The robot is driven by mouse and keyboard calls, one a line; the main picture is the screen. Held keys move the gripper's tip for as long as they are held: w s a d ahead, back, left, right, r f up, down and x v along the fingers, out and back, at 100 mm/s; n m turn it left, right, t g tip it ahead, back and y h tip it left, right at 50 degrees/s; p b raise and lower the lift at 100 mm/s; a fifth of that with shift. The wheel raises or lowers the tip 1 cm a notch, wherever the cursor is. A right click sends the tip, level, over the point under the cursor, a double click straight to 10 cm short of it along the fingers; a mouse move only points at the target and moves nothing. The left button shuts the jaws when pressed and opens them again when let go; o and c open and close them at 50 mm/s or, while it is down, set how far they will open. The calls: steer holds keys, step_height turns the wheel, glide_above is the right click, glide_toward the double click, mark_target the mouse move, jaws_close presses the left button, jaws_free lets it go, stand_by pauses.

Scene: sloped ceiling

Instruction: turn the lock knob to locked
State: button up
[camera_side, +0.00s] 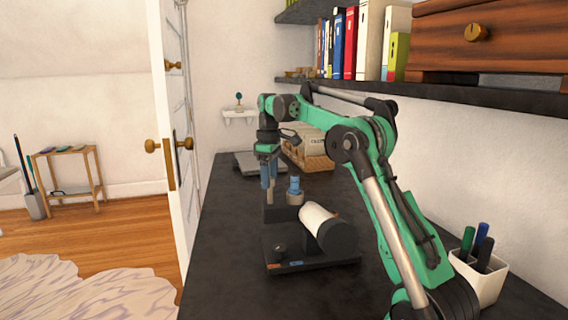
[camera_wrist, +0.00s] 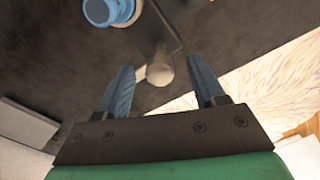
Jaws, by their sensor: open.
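A dark device (camera_side: 340,258) stands on the black worktop, with a white cylinder (camera_side: 318,218) lying on it. A small dark knob (camera_side: 280,248) stands on its base, with an orange and a blue mark at the front edge; it may be the lock knob, and its setting is too small to read. My gripper (camera_side: 268,182) points down behind this knob, apart from it, its blue fingers open. In the wrist view my gripper (camera_wrist: 162,85) has a pale rounded post end (camera_wrist: 160,70) showing between and beyond its fingertips. Contact is not clear.
A blue-topped round part (camera_side: 294,186) stands just right of my gripper and shows in the wrist view (camera_wrist: 108,10). A pen cup (camera_side: 478,275) is at front right. A basket (camera_side: 308,158) and a shelf (camera_side: 440,92) are behind. The worktop's left side is clear.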

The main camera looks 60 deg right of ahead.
steer(key=shift+c, duration=0.2)
jaws_close()
steer(key=shift+m, duration=0.4)
steer(key=m, duration=0.3)
steer(key=shift+m, duration=0.4)
steer(key=m, duration=0.4)
steer(key=shift+m, duration=0.3)
steer(key=m, duration=0.4)
steer(key=shift+w, duration=0.1)
steer(key=m, duration=0.4)
steer(key=shift+m, duration=0.3)
